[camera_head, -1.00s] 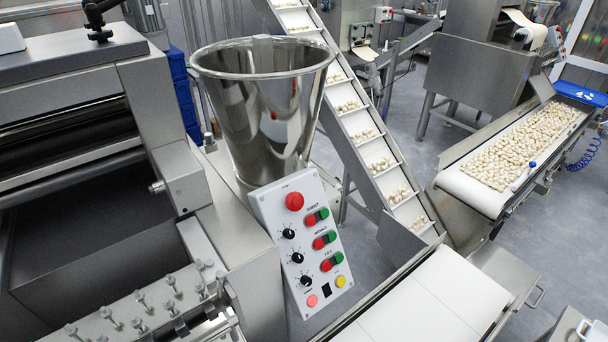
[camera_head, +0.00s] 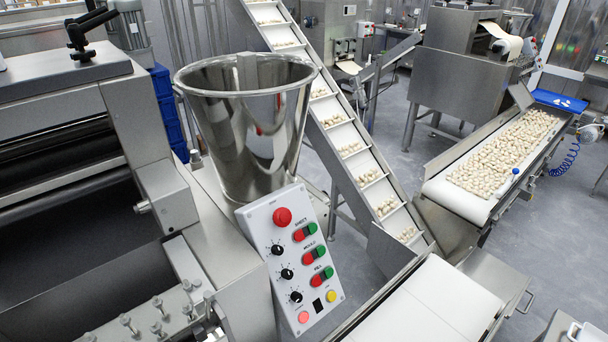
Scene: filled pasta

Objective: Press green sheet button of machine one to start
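The control panel (camera_head: 293,262) is a tilted light-grey plate on the front of machine one (camera_head: 223,262), below the steel hopper. Its top button pair is labelled SHEET, with a red button on the left and the green sheet button (camera_head: 311,228) on the right. Below are the MOULD pair with a green button (camera_head: 320,251) and the FILL pair with a green button (camera_head: 328,272). A large red mushroom button (camera_head: 282,216) sits at the top left of the panel. Neither gripper is in view, and nothing covers the panel.
A steel hopper (camera_head: 250,125) stands behind the panel. A white conveyor belt (camera_head: 425,310) lies to its right, and an inclined conveyor (camera_head: 352,150) carries pasta pieces. Another belt (camera_head: 450,197) holds many pieces. Grey floor (camera_head: 395,170) shows between the machines.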

